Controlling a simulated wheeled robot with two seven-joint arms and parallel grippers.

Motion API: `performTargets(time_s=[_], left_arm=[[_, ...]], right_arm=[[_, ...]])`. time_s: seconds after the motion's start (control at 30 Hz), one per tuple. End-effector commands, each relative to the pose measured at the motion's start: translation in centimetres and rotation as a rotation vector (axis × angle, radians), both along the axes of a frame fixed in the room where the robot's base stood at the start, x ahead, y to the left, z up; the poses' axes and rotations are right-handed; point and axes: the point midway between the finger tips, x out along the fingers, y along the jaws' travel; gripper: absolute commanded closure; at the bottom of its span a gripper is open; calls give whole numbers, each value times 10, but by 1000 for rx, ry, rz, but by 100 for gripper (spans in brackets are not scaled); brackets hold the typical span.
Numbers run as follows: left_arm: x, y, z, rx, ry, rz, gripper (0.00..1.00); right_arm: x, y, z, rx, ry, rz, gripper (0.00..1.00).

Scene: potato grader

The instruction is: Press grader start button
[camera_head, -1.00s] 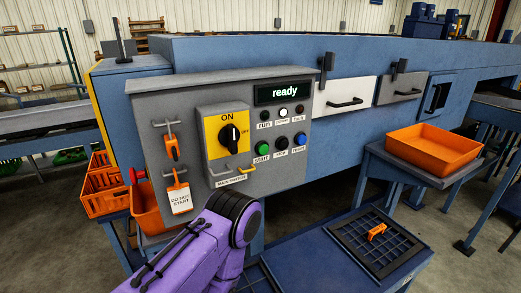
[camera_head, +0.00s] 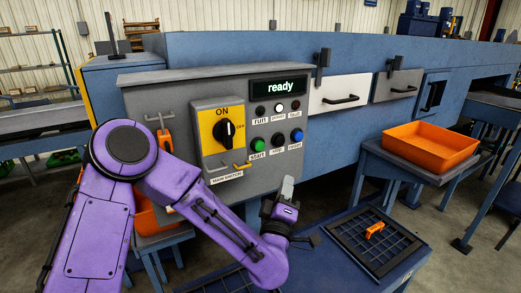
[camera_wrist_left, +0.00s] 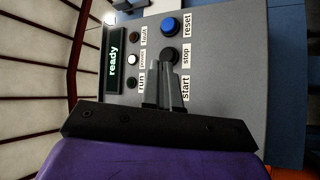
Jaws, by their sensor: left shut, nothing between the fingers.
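The green start button (camera_head: 258,144) is on the grey control panel (camera_head: 160,90), left of the black stop button (camera_head: 278,139) and blue reset button (camera_head: 297,135). My left gripper (camera_head: 288,182) is shut and empty, in front of the panel, lower than the start button and to its right in the head view. In the left wrist view the shut fingers (camera_wrist_left: 170,82) point at the panel and cover the start button; its label (camera_wrist_left: 186,88) shows beside them. Stop (camera_wrist_left: 169,56) and reset (camera_wrist_left: 169,26) are visible there. Contact cannot be seen. My right gripper is out of view.
The display (camera_head: 279,86) reads "ready" and the white lamp (camera_head: 279,107) looks lit. The main switch (camera_head: 226,132) is under ON. An orange tray (camera_head: 430,148) stands on the right, and a blue table with a grid (camera_head: 365,245) lies below the panel.

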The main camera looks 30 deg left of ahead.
Motion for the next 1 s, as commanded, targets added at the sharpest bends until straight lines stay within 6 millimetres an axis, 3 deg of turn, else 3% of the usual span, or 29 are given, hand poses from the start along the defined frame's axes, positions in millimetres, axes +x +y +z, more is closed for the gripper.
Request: performTargets(time_s=[0.1, 0.2, 0.57, 1.0], left_arm=[[0, 6, 33, -48, -100, 21, 100], [0, 8, 43, -65, -129, 28, 100], [1, 11, 44, -64, -128, 28, 100], [30, 61, 47, -62, -126, 30, 100]], right_arm=[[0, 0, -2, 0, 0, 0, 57], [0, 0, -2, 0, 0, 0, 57], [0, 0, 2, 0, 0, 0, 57], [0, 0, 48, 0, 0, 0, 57]])
